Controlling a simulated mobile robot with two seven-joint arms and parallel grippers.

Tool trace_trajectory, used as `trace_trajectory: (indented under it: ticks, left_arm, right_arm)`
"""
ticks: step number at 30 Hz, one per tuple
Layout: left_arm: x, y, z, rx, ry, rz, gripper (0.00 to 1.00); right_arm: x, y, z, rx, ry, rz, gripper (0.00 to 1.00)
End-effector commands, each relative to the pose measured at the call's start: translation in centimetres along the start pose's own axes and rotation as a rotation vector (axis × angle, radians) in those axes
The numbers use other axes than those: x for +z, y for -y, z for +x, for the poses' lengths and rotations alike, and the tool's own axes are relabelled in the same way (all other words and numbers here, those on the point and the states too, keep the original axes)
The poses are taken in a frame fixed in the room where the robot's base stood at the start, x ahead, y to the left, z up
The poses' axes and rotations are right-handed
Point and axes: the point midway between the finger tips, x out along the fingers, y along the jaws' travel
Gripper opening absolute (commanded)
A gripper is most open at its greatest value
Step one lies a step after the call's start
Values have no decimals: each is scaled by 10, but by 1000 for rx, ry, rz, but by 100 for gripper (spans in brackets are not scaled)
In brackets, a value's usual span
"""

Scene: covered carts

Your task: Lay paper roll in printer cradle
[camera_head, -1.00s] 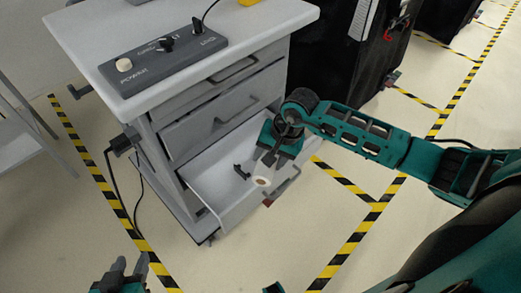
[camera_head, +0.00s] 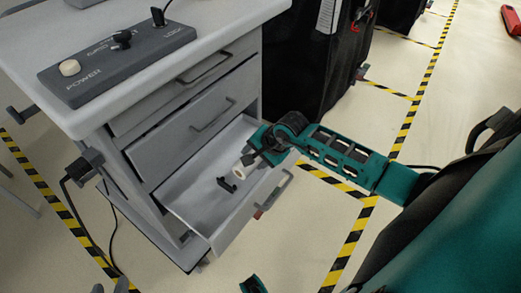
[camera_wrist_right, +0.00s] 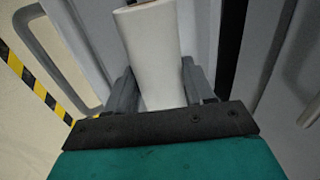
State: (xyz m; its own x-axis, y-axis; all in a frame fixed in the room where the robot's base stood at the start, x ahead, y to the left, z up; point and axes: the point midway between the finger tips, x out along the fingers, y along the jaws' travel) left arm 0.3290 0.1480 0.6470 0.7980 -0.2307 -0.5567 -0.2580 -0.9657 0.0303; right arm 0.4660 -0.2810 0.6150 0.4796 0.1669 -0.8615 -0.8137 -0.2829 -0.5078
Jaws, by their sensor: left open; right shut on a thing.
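My right gripper (camera_head: 252,157) is shut on a white paper roll (camera_head: 240,172) over the open bottom drawer (camera_head: 180,203) of the grey cart. In the right wrist view the roll (camera_wrist_right: 153,55) lies lengthwise between the two fingers of the right gripper (camera_wrist_right: 160,88). A small black bracket (camera_head: 226,186), which looks like the cradle, stands in the drawer just below and left of the roll. I cannot tell how high the roll is above it. My left gripper (camera_head: 110,288) is open and empty at the bottom left edge, mostly cut off.
The cart top holds a grey control box (camera_head: 117,63) with a POWER label. Two closed drawers (camera_head: 195,120) sit above the open one. A drawer handle (camera_head: 274,193) is close to the right gripper. A black covered cart (camera_head: 315,60) stands behind. Yellow-black tape marks the floor.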

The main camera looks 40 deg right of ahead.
Motion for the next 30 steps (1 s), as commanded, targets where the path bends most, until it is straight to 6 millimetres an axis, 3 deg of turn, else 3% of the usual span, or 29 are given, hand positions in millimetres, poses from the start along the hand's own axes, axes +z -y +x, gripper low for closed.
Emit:
trace_trajectory:
  ticks: [18,30]
  left_arm:
    - [36,0,24,2,7,-9,43]
    - [27,-3,28,12,-9,-7,43]
  right_arm:
    - [1,22,46,-2,2,0,17]
    - [0,30,56,0,1,0,17]
